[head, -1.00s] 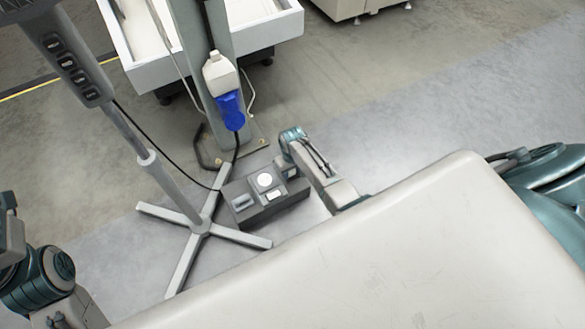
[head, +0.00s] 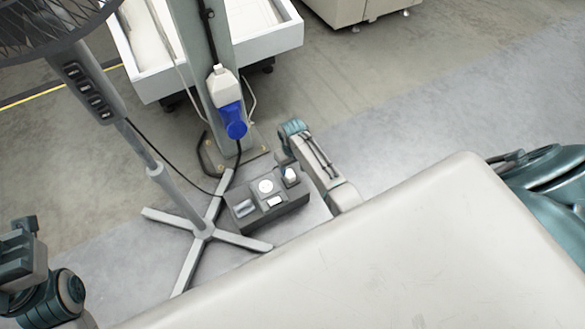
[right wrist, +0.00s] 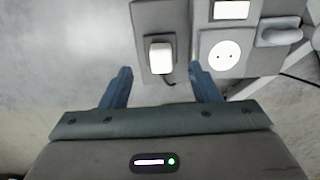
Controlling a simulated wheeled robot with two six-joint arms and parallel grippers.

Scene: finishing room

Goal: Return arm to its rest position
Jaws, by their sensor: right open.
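My right arm comes down beside the grey floor box (head: 268,216) in the head view, and its gripper (head: 286,158) is at the box's far right end. In the right wrist view my right gripper (right wrist: 160,70) is open, its two blue fingers apart with nothing gripped. A white plug-like block (right wrist: 160,56) sits on the box ahead of the fingers; it also shows in the head view (head: 291,175). My left arm is at the lower left of the head view; its gripper (head: 24,232) is cut by the edge and its jaws are unclear.
The box also bears a round white socket (right wrist: 224,55), a white rectangle (right wrist: 232,10) and a grey piece (right wrist: 278,32). A fan (head: 55,25) on a cross-foot stand (head: 203,232) is left. A post (head: 195,50) carries a blue connector (head: 232,118).

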